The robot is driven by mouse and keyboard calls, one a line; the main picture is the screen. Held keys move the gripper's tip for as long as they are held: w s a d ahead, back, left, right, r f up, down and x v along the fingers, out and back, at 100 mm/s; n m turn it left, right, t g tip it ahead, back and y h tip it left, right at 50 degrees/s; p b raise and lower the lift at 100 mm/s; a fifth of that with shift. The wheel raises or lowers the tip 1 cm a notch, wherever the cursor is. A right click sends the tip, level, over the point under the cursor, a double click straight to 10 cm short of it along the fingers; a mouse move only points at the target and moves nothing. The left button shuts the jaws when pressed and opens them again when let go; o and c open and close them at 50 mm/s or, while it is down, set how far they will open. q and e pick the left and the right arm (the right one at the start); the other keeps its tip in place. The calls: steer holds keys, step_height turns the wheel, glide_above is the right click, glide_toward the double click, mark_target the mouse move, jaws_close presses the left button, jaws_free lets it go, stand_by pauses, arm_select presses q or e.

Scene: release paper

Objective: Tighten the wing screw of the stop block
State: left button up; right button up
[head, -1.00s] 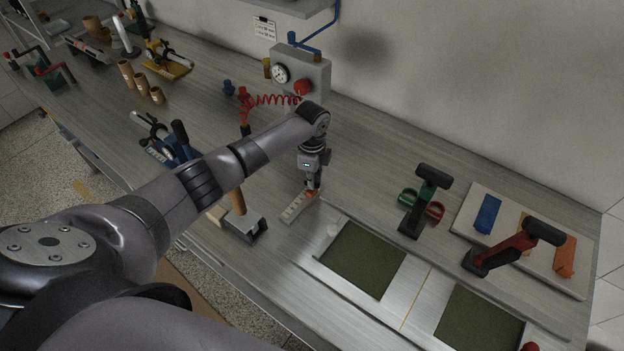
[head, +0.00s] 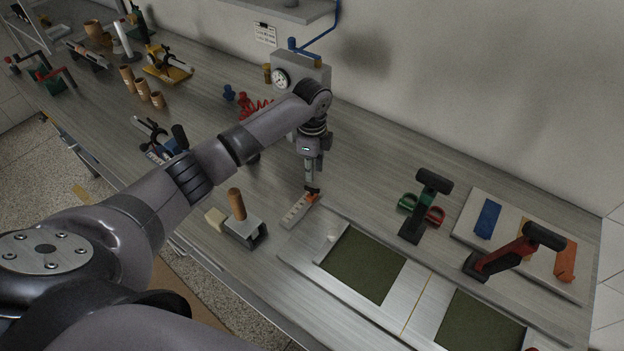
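A slim pale metal bar with an orange piece at its far end, which looks like the stop block (head: 297,209), lies on the bench near the middle of the head view. A small dark piece on the orange end may be the wing screw (head: 313,190). My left gripper (head: 309,178) points straight down just above that dark piece. It is seen nearly edge-on and small, so I cannot tell whether its fingers are open or touch the dark piece. My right gripper is not in view.
A metal plate with dark green pads (head: 362,264) lies front right of the bar. A wooden-handled tool (head: 238,205) stands left of it. A grey gauge box (head: 305,75) stands behind my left arm.

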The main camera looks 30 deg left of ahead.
arm_select(q)
steer(key=shift+r, duration=2.35)
steer(key=shift+f, duration=0.1)
